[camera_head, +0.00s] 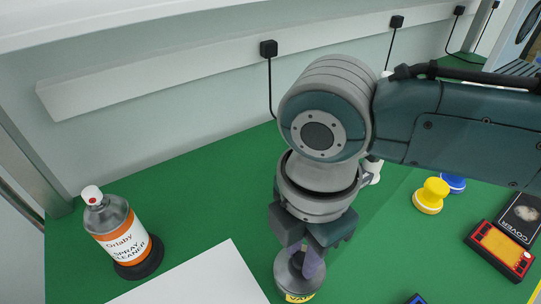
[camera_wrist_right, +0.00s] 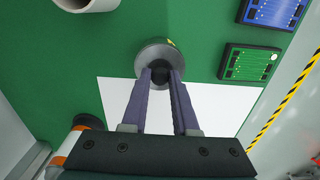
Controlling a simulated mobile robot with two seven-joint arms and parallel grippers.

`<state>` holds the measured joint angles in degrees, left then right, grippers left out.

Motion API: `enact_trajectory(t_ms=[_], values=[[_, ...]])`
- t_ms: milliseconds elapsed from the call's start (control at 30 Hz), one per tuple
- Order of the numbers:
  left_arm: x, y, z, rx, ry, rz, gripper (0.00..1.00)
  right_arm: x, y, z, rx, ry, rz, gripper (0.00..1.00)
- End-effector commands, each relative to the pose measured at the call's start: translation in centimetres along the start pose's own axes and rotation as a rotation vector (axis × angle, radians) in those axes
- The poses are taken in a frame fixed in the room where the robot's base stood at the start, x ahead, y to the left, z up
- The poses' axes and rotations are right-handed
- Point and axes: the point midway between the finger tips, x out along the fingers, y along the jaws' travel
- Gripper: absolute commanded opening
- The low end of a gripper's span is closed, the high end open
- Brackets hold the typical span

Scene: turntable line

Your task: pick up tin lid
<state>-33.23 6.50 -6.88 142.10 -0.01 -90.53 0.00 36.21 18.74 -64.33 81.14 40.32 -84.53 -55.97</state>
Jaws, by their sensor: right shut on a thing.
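A small tin (camera_head: 298,288) with a yellow label stands at the bottom of the head view, below my right gripper (camera_head: 308,264). Its round grey lid (camera_wrist_right: 150,60) with a dark knob shows in the right wrist view. The fingers of my right gripper (camera_wrist_right: 160,76) reach down onto the lid and are shut on its knob. The wrist view does not show clearly whether the lid is apart from the tin. My left gripper is not in view.
A spray cleaner can (camera_head: 122,238) stands on a black base at the left. A white sheet (camera_head: 205,278) lies beside the tin. At the right are a yellow knob-shaped piece (camera_head: 430,197), a blue one (camera_head: 454,183) and a red device (camera_head: 499,250). Green table between is clear.

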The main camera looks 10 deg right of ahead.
Motion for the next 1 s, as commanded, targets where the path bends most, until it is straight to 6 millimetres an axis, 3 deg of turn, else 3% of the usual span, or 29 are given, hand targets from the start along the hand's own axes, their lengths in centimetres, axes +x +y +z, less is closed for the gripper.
enact_trajectory(t_ms=[333,533,1000], values=[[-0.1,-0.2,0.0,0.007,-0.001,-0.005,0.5,-0.2,0.0,0.0,0.0,0.0,0.001,0.0],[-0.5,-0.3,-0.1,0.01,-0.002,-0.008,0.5,-2.1,0.1,0.0,0.0,0.001,0.004,0.0],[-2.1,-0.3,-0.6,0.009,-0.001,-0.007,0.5,-15.5,0.1,0.0,-0.001,0.0,0.006,0.0]])
